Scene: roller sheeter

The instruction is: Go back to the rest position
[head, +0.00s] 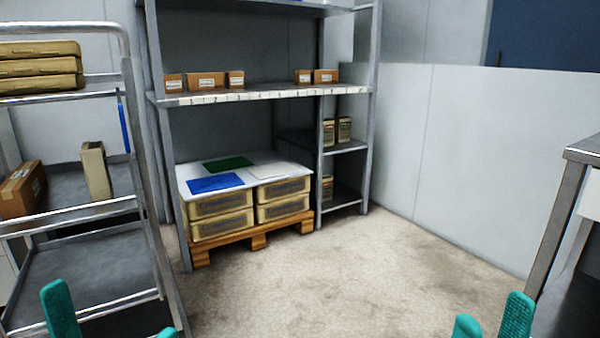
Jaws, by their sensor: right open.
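My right gripper (492,326) shows at the bottom right as two teal fingertips set apart, open with nothing between them. My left gripper (113,328) shows at the bottom left. One teal finger stands up there and only the tip of the other shows at the lower edge, with a wide gap between them. Nothing is seen between the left fingers. Both grippers are cut off by the bottom of the head view, and the arms behind them are hidden.
A metal trolley (70,208) with boxes stands at the left, near my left gripper. A shelf rack (262,94) stands at the back, with a pallet (247,243) of beige crates under it. A metal table (590,150) is at the right. The middle floor (330,285) is clear.

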